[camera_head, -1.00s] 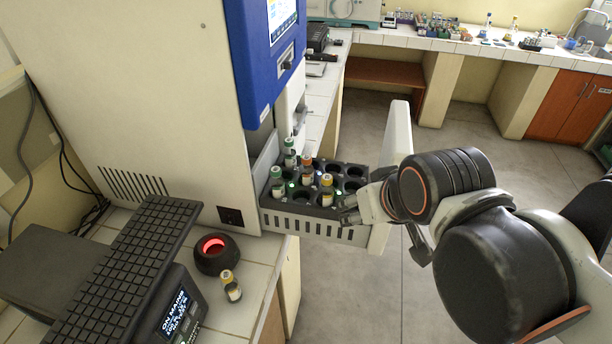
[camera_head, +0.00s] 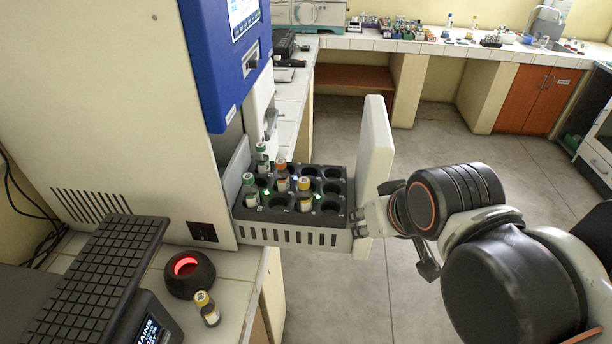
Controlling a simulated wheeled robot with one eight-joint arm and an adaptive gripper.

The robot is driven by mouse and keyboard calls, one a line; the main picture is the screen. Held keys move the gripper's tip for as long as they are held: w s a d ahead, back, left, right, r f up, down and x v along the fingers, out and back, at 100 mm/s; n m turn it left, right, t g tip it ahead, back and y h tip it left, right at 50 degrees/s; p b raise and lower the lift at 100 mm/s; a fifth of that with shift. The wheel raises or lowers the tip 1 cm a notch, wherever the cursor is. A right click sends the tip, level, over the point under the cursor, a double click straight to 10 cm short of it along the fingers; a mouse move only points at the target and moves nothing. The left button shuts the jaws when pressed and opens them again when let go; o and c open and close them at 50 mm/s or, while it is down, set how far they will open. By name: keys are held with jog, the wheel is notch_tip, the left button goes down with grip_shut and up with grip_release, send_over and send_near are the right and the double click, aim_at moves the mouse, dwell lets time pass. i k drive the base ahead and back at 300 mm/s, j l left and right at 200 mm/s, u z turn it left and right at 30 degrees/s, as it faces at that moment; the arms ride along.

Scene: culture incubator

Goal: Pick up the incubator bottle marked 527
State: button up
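Several small bottles stand upright in the dark rack (camera_head: 280,216) of the pulled-out incubator drawer. Two have green caps (camera_head: 248,180) (camera_head: 262,150), one has an orange cap (camera_head: 281,172) and one a yellow cap (camera_head: 304,193). The label numbers are too small to read, so I cannot tell which one is 527. My gripper (camera_head: 358,222) is at the right front corner of the drawer, near the rack's edge. Its two fingertips look apart, with nothing between them.
The drawer's pale front panel (camera_head: 375,165) rises upright close behind my gripper. A black round device with a red glowing opening (camera_head: 188,271) sits on the bench near a keyboard (camera_head: 95,275). The incubator body (camera_head: 110,120) stands left of the drawer. Several rack wells are empty.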

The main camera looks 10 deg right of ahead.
aim_at(281, 175)
jog(key=i+l+z, duration=0.15)
jog(key=z, duration=0.35)
jog(key=i+l+z, duration=0.15)
jog(key=z, duration=0.3)
jog(key=i+z, duration=0.2)
jog(key=z, duration=0.3)
jog(key=i+u, duration=0.1)
jog(key=i, duration=0.6)
jog(key=i+l, duration=0.15)
jog(key=i, duration=0.55)
jog(key=i+l+u, duration=0.15)
jog(key=i, duration=0.5)
jog(key=i+u, duration=0.2)
jog(key=u, duration=2.95)
